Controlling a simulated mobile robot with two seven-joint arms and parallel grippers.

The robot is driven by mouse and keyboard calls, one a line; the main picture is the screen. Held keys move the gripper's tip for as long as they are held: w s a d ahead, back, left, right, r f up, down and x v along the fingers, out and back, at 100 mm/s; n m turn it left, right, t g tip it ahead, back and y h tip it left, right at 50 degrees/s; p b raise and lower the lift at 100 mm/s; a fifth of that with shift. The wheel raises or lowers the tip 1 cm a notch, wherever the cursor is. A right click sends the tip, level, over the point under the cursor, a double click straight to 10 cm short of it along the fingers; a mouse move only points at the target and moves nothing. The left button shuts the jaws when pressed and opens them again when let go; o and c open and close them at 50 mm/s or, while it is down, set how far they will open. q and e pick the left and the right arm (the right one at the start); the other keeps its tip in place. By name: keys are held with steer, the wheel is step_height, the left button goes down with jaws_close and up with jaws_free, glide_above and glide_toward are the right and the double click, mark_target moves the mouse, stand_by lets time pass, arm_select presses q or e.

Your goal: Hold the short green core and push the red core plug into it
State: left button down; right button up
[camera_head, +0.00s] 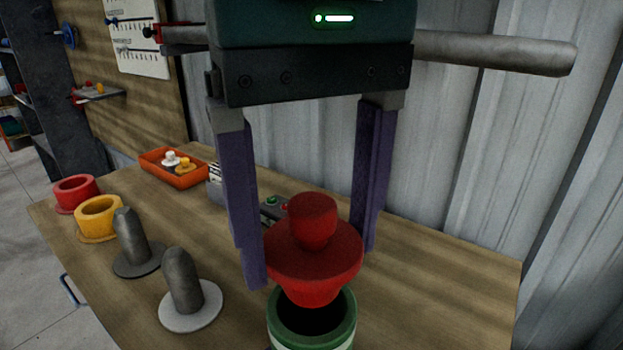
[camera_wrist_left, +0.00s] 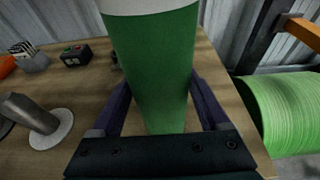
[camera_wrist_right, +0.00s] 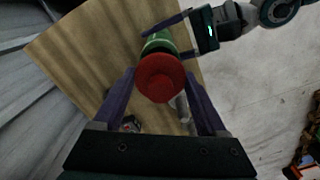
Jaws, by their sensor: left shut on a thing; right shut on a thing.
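The red core plug (camera_head: 313,249) has a knob, a wide flange and a tapered lower end. My right gripper (camera_head: 310,262) is shut on it by the flange, and the plug is upright. The short green core (camera_head: 290,338) stands below with its dark mouth facing up. The plug's tapered end is over the far part of the mouth, and dark opening shows on the near side. My left gripper (camera_wrist_left: 162,105) is shut on the green core (camera_wrist_left: 155,65). The right wrist view shows the plug (camera_wrist_right: 160,77) covering much of the core (camera_wrist_right: 158,45).
On the wooden table (camera_head: 440,290) stand two grey pegs (camera_head: 183,280) on round bases, yellow (camera_head: 99,217) and red (camera_head: 75,193) rings, and an orange tray (camera_head: 160,160). A corrugated wall (camera_head: 470,150) rises behind. A large green roll (camera_wrist_left: 285,110) is at the right in the left wrist view.

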steer(key=shift+f, duration=2.15)
arm_select(q)
steer(key=shift+w, duration=0.1)
arm_select(e)
steer(key=shift+f, duration=0.15)
steer(key=o, duration=1.3)
steer(key=shift+c, duration=0.2)
step_height(320, 180, up, 13)
steer(key=shift+w+f, duration=0.1)
arm_select(q)
jaws_free()
